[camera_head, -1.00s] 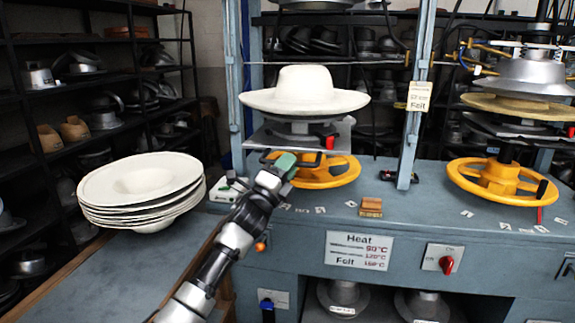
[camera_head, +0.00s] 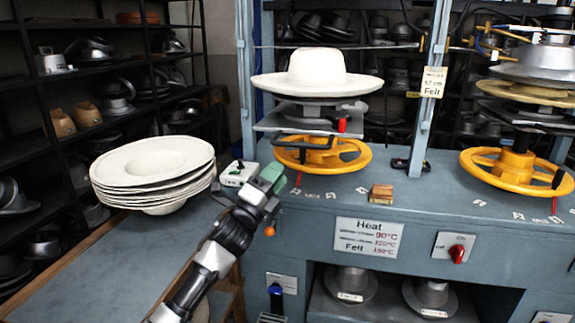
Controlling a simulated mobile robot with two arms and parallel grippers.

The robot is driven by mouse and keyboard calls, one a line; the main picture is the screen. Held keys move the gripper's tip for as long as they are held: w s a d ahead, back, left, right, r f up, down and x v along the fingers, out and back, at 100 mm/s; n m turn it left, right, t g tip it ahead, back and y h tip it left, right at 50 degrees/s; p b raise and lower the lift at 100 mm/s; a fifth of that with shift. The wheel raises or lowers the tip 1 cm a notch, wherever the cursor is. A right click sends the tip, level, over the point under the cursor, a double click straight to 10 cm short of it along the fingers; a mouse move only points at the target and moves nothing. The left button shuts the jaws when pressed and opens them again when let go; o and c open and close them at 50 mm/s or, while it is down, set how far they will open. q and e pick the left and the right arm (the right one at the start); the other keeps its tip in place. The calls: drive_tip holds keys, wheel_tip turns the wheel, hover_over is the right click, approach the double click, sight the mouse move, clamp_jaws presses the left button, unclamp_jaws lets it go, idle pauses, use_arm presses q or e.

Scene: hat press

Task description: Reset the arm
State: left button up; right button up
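My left arm comes in from the bottom left, and my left gripper (camera_head: 268,182) is at its end, over the front left edge of the press bench. It is in front of the left yellow handwheel (camera_head: 352,163) and apart from it in the picture. The fingers are small and turned away, so I cannot tell if they are open or shut. A white felt hat (camera_head: 316,75) sits on the left press, above the wheel. My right gripper is out of view.
A stack of white hat blanks (camera_head: 152,168) lies on the side table at left. A small white and green box (camera_head: 239,174) is beside my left gripper. A wooden block (camera_head: 381,194) lies on the bench (camera_head: 420,203). A second yellow wheel (camera_head: 480,160) is at right.

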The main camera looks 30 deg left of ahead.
use_arm(q)
drive_tip(key=shift+s+a+f, duration=0.15)
drive_tip(key=shift+s+f, duration=0.15)
drive_tip(key=shift+s, duration=0.3)
